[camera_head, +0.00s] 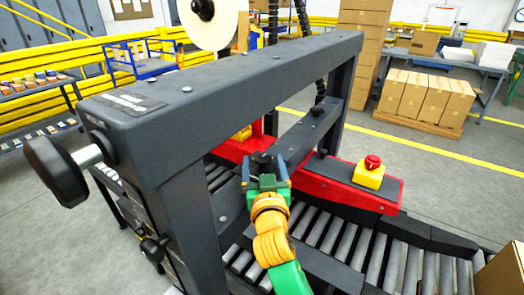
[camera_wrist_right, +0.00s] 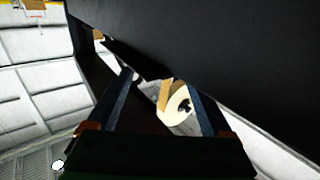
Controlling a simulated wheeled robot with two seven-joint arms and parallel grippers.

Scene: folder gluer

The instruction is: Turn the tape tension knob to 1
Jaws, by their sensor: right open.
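My right gripper (camera_head: 265,170) is open under the dark cross beam of the machine, with its blue fingers apart. A dark knob-like shape (camera_head: 263,159) shows at its fingertips in the head view; I cannot tell whether they touch. In the right wrist view, the open gripper (camera_wrist_right: 165,88) has no object clearly held between its fingers. The white tape roll (camera_head: 212,25) with a dark hub is up behind the beam; it also shows beyond the fingers in the wrist view (camera_wrist_right: 180,105). No scale marks are readable, so I cannot tell which knob sets tape tension. My left gripper is out of view.
The thick dark beam (camera_head: 230,85) passes above my right gripper and fills the upper right of the wrist view. A large black handwheel knob (camera_head: 55,170) sticks out at left. A red emergency button (camera_head: 372,162) on a yellow box stands right of the gripper. Rollers (camera_head: 390,265) lie below.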

